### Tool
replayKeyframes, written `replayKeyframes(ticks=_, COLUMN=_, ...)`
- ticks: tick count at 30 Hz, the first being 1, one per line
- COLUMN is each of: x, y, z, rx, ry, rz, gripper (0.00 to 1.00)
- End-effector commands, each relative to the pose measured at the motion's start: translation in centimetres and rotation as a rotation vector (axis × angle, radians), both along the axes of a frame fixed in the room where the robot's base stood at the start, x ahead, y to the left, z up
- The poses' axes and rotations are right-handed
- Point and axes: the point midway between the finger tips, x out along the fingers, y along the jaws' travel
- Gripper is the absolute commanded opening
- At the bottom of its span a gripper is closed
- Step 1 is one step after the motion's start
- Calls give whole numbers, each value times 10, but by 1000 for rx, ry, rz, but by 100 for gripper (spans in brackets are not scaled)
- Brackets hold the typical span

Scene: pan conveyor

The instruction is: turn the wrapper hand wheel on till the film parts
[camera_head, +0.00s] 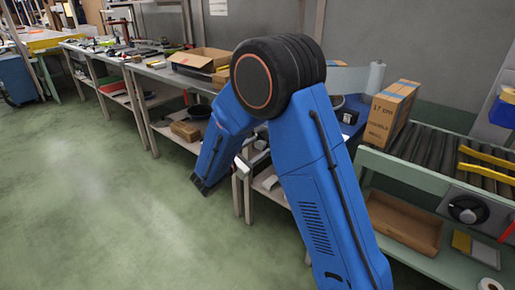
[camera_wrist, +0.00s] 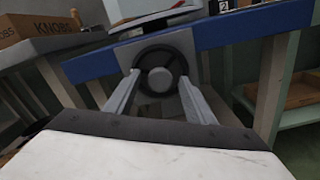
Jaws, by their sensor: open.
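The hand wheel (camera_wrist: 149,60) is dark and round with a grey hub, on a grey plate of the blue wrapper frame (camera_wrist: 250,24) in the wrist view. My gripper (camera_wrist: 159,78) is open, one finger on each side of the wheel in the picture. I cannot tell whether the fingers touch its rim. In the head view a pale film (camera_head: 346,79) stretches to an upright roll (camera_head: 376,76); part of the film is behind my blue arm. The wheel and my gripper are hidden there by the arm.
A KNOBS box (camera_wrist: 38,29) stands at the left in the wrist view. An open cardboard box (camera_head: 200,60) is on the bench. The green floor at left is clear.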

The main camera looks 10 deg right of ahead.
Motion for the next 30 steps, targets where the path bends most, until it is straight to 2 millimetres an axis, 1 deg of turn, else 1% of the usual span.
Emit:
replayKeyframes(ticks=10, x=2, y=-3, z=0, rx=1, ry=1, rz=0, gripper=49)
replayKeyframes(ticks=11, x=2, y=-3, z=0, rx=1, ry=1, rz=0, gripper=44)
replayKeyframes(ticks=12, x=2, y=-3, z=0, rx=1, ry=1, rz=0, gripper=35)
replayKeyframes(ticks=14, x=2, y=-3, z=0, rx=1, ry=1, rz=0, gripper=21)
replayKeyframes(ticks=15, x=2, y=-3, z=0, rx=1, ry=1, rz=0, gripper=11)
replayKeyframes(ticks=16, x=2, y=-3, z=0, rx=1, ry=1, rz=0, gripper=9)
replayKeyframes(ticks=23, x=2, y=-3, z=0, rx=9, ry=-11, rz=0, gripper=9)
replayKeyframes(ticks=30, x=2, y=-3, z=0, rx=70, ry=-95, rz=0, gripper=9)
